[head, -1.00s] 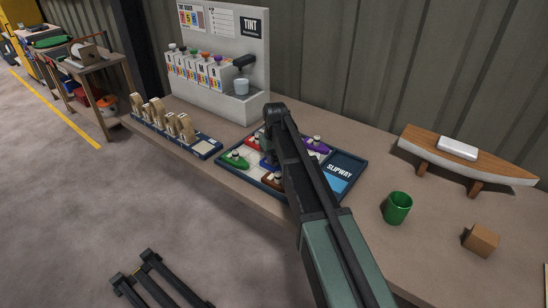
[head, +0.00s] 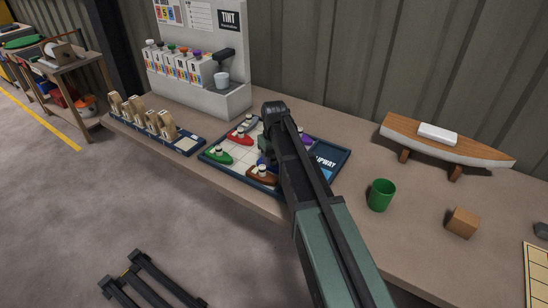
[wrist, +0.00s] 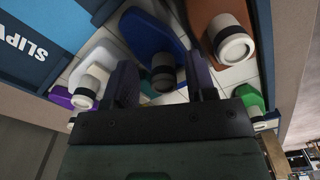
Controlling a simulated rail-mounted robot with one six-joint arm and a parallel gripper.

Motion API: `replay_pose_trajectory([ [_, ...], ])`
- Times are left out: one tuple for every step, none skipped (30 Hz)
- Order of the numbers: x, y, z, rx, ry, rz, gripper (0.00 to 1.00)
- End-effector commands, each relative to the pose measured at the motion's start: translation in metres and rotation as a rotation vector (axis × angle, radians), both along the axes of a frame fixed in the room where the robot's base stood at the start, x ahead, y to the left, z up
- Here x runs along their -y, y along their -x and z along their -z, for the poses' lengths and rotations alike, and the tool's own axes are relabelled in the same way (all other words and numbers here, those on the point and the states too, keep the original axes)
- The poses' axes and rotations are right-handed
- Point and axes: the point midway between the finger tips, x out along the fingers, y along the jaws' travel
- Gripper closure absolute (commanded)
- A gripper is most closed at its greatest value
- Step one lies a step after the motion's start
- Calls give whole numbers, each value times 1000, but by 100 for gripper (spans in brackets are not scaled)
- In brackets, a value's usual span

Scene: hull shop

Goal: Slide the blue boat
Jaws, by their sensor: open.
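The blue boat (wrist: 150,38) lies on the white tiled puzzle tray and shows best in the wrist view, with a dark round peg (wrist: 163,74) on it. In the head view my arm hides most of it. My gripper (wrist: 161,78) is open, with one finger on either side of that peg. I cannot tell whether the fingers touch it. The tray's dark blue rim (head: 337,166) shows in the head view, with the SLIPWAY panel (head: 325,160) at its right end.
A brown boat (wrist: 212,18), green boat (head: 218,156), red boat (head: 240,134) and purple boat (head: 305,138) crowd the tray. A green mug (head: 381,195), wooden block (head: 462,222) and model boat (head: 445,142) stand to the right. A tint dispenser (head: 205,65) stands behind.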

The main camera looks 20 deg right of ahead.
Motion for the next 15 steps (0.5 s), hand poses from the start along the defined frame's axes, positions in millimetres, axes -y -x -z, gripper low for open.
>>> replay_pose_trajectory([
  [0,0,0,0,0,0,49],
  [0,0,-1,1,0,0,49],
  [0,0,-3,1,0,0,49],
  [0,0,-5,1,0,0,49],
  [0,0,-9,1,0,0,49],
  [0,0,-14,1,0,0,49],
  [0,0,-19,1,0,0,49],
  [0,0,-25,1,0,0,49],
  [0,0,-34,1,0,0,49],
  [0,0,-42,1,0,0,49],
  [0,0,-49,1,0,0,49],
  [0,0,-60,1,0,0,49],
  [0,0,-68,1,0,0,49],
  [0,0,-76,0,0,0,49],
  [0,0,-86,0,0,0,49],
])
